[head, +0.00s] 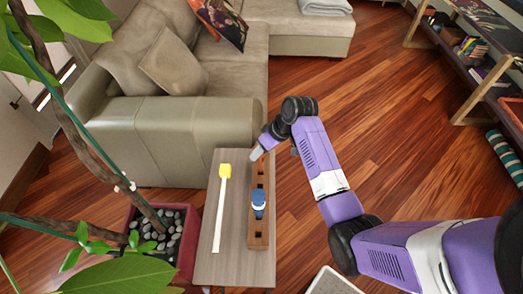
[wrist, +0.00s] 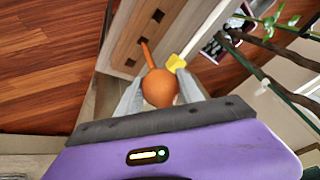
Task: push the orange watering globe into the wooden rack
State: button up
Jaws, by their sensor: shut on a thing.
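The orange watering globe (wrist: 160,88) is between the fingers of my gripper (wrist: 160,92) in the wrist view. Its thin stem points away from the gripper, toward the wooden rack (wrist: 134,32). In the head view the rack (head: 259,228) lies lengthwise on a small table, and my gripper (head: 256,154) is above its far end. Only a little orange (head: 261,166) shows below the gripper there. The stem tip overlaps the rack in the wrist view; I cannot tell how deep it sits in a hole. Dark holes show in the rack.
A blue globe (head: 258,200) stands in the rack nearer the front. A yellow-headed white stick (head: 220,205) lies left of the rack on the grey table (head: 235,268). A potted plant (head: 165,245) is left, a sofa (head: 180,135) behind.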

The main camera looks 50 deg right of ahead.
jog(key=shift+f+b, duration=1.8)
jog(key=shift+f, duration=1.1)
jog(key=o, duration=1.5)
jog(key=shift+o, duration=0.3)
jog(key=o, duration=0.3)
jog(key=shift+r, duration=0.15)
